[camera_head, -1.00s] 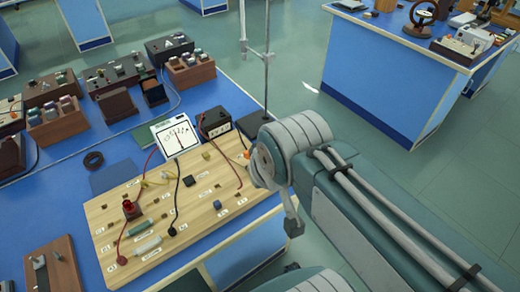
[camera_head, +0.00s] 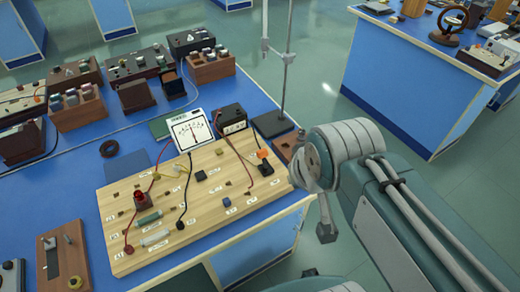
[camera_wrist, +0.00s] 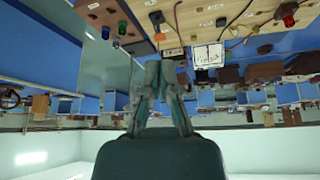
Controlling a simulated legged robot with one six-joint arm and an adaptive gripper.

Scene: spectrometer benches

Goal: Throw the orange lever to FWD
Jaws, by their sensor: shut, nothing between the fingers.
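A small orange part (camera_head: 262,153), which looks like the lever's handle, stands at the right back of the pale wooden board (camera_head: 215,160), beside the black battery box. Its exact position and any FWD marking are too small to read. In the wrist view, which appears upside down, a small orange spot (camera_wrist: 159,37) shows near the fingertips; I cannot tell if it is the lever. My gripper (camera_wrist: 162,68) has its fingers together with nothing visible between them. It appears apart from the board. In the head view I cannot make out the fingertips.
The board carries a white meter (camera_head: 188,130), a black battery box (camera_head: 231,120), a red lamp (camera_head: 140,198) and loose wires. A retort stand (camera_head: 285,85) rises behind the orange part. Brown component boxes (camera_head: 78,107) fill the back left. Floor (camera_head: 315,95) separates this bench from another blue one (camera_head: 405,85).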

